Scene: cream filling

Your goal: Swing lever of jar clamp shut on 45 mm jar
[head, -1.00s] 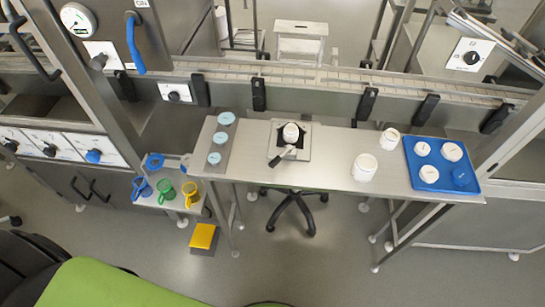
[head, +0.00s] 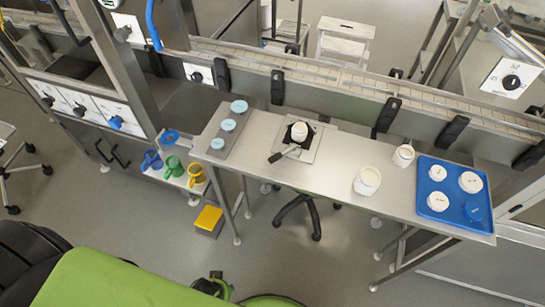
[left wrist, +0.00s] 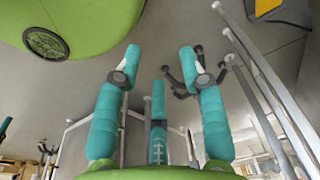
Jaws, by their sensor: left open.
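In the head view, the jar clamp's square plate (head: 313,151) lies on the steel table, left of its middle. A small white jar (head: 299,131) stands upright in the clamp's black seat. The lever (head: 284,153) points to the lower left, its dark grip toward the table's front edge. I cannot tell whether the clamp touches the jar. My left gripper (left wrist: 158,62) shows in the left wrist view with its teal fingers spread and nothing between them. It is away from the clamp, which that view does not show. My right gripper is not in view.
A strip with teal-topped discs (head: 228,124) lies left of the clamp. Coloured cups (head: 173,165) stand lower left. A conveyor (head: 350,80) runs behind.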

